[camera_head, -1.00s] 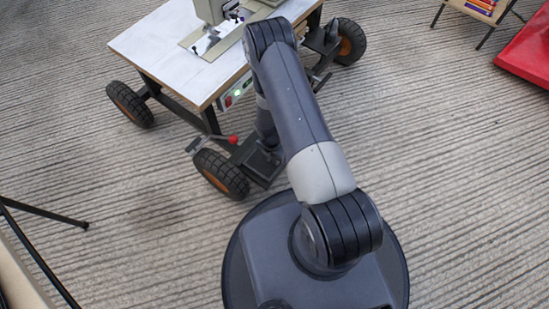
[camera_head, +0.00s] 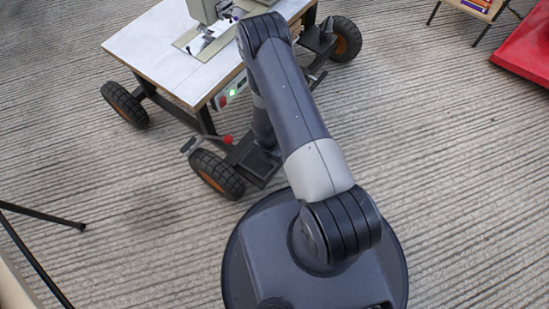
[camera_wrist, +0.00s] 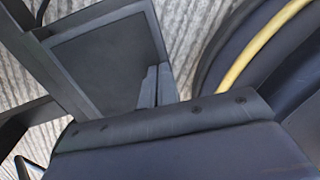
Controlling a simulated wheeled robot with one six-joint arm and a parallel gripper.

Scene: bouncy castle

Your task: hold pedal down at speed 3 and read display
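A dark flat pedal plate (camera_wrist: 105,62) in a black frame fills the upper left of the wrist view. It also shows in the head view (camera_head: 259,161), low beside the sewing cart's near wheel and partly behind my arm. My gripper (camera_wrist: 157,84) has its two fingers side by side with no visible gap, over the plate's lower right edge. I cannot tell whether they touch or press it. A control box (camera_head: 222,101) with a lit green light (camera_head: 232,93) hangs under the table edge. I cannot make out a speed number or display reading.
A sewing machine (camera_head: 207,10) stands on the white-topped table (camera_head: 150,50), which has large black wheels (camera_head: 217,174). A red-knobbed lever (camera_head: 227,139) sticks out by the near wheel. Thin black legs (camera_head: 45,215) stand at left, and a red object (camera_head: 522,50) lies at far right.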

